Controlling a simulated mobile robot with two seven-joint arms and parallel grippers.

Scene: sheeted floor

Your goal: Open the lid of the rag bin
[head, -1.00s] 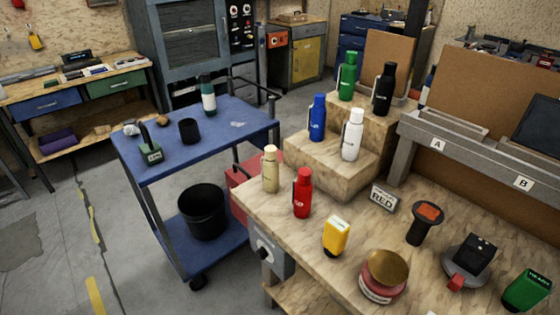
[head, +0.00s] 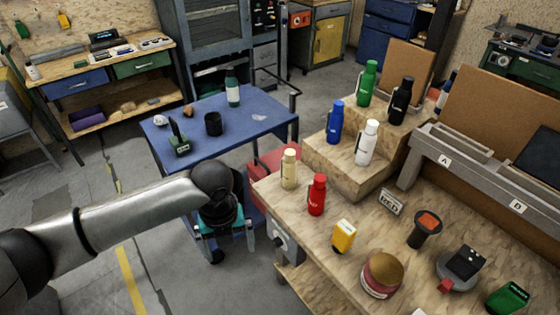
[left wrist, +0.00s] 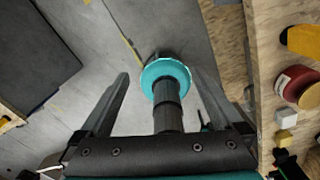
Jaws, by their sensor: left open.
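A red container (head: 266,168) stands low between the blue cart and the workbench. It may be the rag bin, but the bench and cart hide most of it and its lid is not clear. A smaller red can (head: 381,277) with a brass-coloured top stands on the bench's near part. My left gripper (head: 231,246) points down in front of the cart, left of the bench and nearer than the red container. In the left wrist view its fingers (left wrist: 160,78) are apart, with nothing gripped. A teal disc on a dark stem shows between them; I cannot tell what it is. My right gripper is out of view.
The blue cart (head: 265,128) carries a dark cup (head: 213,124) and a bottle (head: 232,91). The workbench (head: 305,235) holds a red bottle (head: 317,195), a cream bottle (head: 289,169) and a yellow item (head: 343,236) near its left edge. Floor left of the cart is clear.

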